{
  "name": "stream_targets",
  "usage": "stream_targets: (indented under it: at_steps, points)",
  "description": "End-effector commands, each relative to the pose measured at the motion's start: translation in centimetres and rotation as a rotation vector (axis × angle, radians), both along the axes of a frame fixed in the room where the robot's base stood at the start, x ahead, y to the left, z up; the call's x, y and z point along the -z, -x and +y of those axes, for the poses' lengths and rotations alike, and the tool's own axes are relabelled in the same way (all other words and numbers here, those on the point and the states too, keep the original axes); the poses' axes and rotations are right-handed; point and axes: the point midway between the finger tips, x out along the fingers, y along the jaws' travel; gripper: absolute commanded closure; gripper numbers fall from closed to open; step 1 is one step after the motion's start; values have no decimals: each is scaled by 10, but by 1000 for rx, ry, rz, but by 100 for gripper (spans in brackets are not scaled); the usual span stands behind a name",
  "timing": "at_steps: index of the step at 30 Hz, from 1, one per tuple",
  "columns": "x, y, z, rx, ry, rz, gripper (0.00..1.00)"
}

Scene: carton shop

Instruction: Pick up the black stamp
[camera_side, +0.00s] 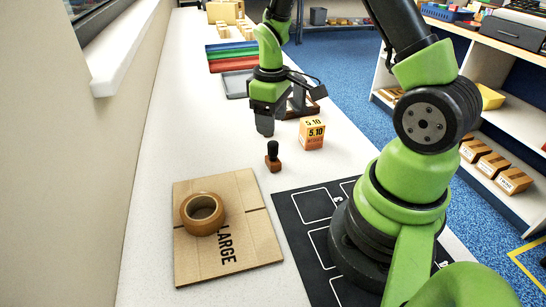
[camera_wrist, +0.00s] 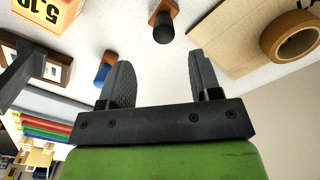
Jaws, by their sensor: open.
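The black stamp (camera_side: 273,155) stands upright on the white table, with a dark knob handle on a brown base. It also shows at the top of the wrist view (camera_wrist: 163,24), beyond my fingertips. My gripper (camera_side: 266,128) is above the table, a little behind the stamp in the side view, and is not touching it. In the wrist view my gripper (camera_wrist: 160,78) has its two fingers spread apart with nothing between them.
A flat carton (camera_side: 242,262) marked LARGE lies in front with a tape roll (camera_side: 202,214) on it. A small orange box (camera_side: 312,133) stands right of the stamp. A dark stand (camera_side: 303,103) and a blue-ended object (camera_wrist: 103,72) are near my gripper. A black mat (camera_side: 292,222) lies right.

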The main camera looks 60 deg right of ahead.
Motion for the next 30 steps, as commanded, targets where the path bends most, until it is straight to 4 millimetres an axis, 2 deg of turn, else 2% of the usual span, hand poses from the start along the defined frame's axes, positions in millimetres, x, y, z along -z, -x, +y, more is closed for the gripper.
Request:
stream_targets:
  at_steps: [3,8,17,26,27,30]
  points:
    - [17,1,1,1,-2,5,42]
    - [29,2,1,3,-2,3,42]
    - [71,7,5,2,-2,3,42]
    - [77,6,5,3,0,-1,42]
    - [77,6,5,3,0,-1,47]
    - [77,6,5,3,0,-1,70]
